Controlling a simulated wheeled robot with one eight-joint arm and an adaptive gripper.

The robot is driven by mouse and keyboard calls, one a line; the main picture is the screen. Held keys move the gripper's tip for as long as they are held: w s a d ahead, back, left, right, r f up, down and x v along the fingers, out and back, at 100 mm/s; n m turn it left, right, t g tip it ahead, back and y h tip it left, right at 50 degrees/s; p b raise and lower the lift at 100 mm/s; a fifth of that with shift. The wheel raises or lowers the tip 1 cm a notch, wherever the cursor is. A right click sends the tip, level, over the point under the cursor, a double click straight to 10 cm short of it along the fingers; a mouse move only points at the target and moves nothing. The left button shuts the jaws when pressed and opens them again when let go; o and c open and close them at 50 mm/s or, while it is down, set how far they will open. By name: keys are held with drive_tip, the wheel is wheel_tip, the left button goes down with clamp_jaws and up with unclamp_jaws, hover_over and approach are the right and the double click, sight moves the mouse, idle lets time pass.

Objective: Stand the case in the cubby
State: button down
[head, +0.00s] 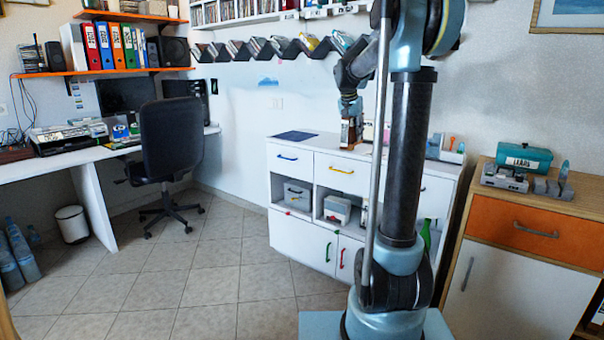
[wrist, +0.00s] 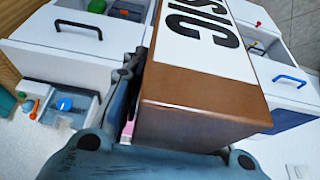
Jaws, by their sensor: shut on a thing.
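A brown case (wrist: 200,105) with a white label and black letters ending in "SIC" fills the middle of the wrist view. My gripper (head: 350,108) is shut on it; one finger shows along its left side, and the other is mostly hidden. In the head view the case (head: 348,132) looks upright, at or just above the white cabinet's top; contact cannot be told. The cabinet has open cubbies below its drawers: the left cubby (head: 276,188) holds a grey box, and the middle cubby (head: 320,192) holds a white-and-brown box. My arm hides the cubbies farther right.
A dark blue mat (head: 295,135) lies on the cabinet's left top. Small items stand at its right end. A zigzag wall rack (head: 240,52) holds several cases above. An orange-drawer cabinet (head: 510,232) stands at right, an office chair (head: 172,140) at left. The floor between is clear.

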drive_tip(key=w+a+f+n+y, duration=0.1)
drive_tip(key=w+f+n, duration=0.25)
drive_tip(key=f, duration=1.35)
drive_tip(key=s+f+n, duration=0.2)
drive_tip(key=s+f, duration=0.1)
drive_tip(key=f, duration=0.9)
drive_tip(key=s+f+n+y, duration=0.1)
drive_tip(key=s+f, duration=0.3)
drive_tip(key=f, duration=0.8)
drive_tip(key=shift+s+a+n+t+y, duration=0.2)
drive_tip(key=shift+s+n+t+y, duration=0.05)
drive_tip(key=shift+n+t+y, duration=0.1)
drive_tip(key=shift+r, duration=0.1)
